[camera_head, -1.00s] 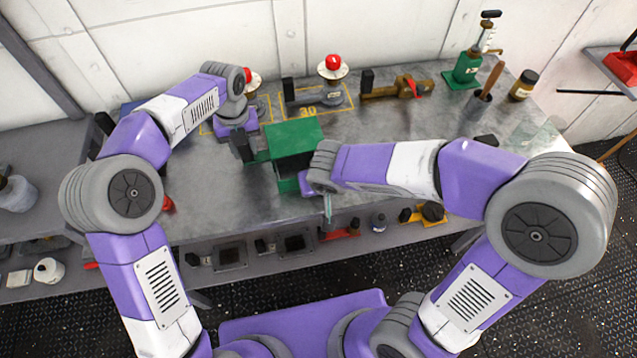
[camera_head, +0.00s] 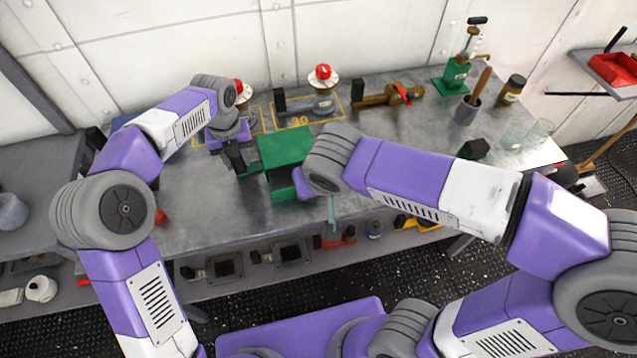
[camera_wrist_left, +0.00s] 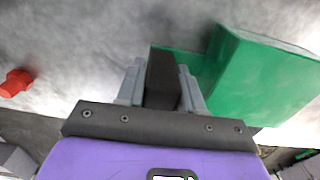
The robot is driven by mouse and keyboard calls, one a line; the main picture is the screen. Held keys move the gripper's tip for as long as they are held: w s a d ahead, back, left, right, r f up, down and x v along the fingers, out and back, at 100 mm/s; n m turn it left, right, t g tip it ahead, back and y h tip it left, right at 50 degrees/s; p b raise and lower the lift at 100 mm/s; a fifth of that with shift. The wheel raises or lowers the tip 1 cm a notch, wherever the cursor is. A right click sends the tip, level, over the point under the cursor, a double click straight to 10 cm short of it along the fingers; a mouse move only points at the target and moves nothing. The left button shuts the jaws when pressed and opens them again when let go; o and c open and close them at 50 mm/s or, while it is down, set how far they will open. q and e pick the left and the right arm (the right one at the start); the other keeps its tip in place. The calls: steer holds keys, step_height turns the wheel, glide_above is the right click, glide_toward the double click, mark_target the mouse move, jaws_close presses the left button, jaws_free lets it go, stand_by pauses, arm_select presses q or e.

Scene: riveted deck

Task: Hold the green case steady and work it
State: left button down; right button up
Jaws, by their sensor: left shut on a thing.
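The green case (camera_head: 285,146) stands on the grey workbench near its front edge. A black grip block on its left side joins it by a green bar. My left gripper (camera_head: 236,160) is shut on this black grip (camera_wrist_left: 162,80), to the left of the case. The case body also shows in the left wrist view (camera_wrist_left: 255,78), at the right. My right gripper (camera_head: 303,185) is at the front right of the case. Its wrist covers the fingertips and part of the case front, so I cannot tell whether it touches or grips anything.
Red-topped fixtures (camera_head: 323,75) and a brass tool (camera_head: 388,96) stand behind the case. A green pump (camera_head: 455,75), a cup (camera_head: 467,110) and a jar (camera_head: 513,89) are at the back right. Clear glasses (camera_head: 540,133) stand right. A shelf below holds several parts.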

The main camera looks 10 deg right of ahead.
stand_by(0.4)
arm_select(q)
steer(key=c, duration=0.6)
jaws_free()
steer(key=shift+c, duration=0.2)
